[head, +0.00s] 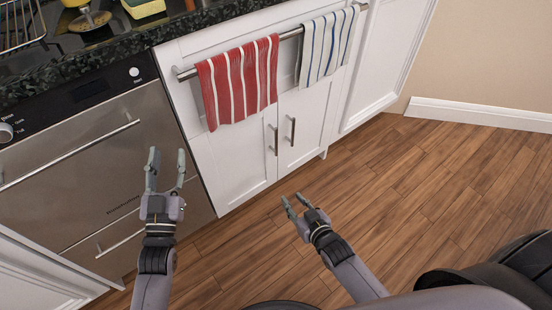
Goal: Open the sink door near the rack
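The white sink cabinet below the counter has two doors, a left door (228,160) and a right door (306,113). Both look shut. Each has a short vertical bar handle near the middle seam, the left handle (276,141) and the right handle (292,131). My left gripper (166,169) is open and empty, in front of the dishwasher and left of the cabinet. My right gripper (293,201) is open and empty, over the floor below the handles in the picture. Neither gripper touches a door or handle.
A towel bar (290,34) above the doors holds a red striped towel (238,82) and a white-blue striped towel (326,46). A steel dishwasher (80,160) stands left. A wire rack (20,25) sits on the counter. The wood floor (430,170) at right is clear.

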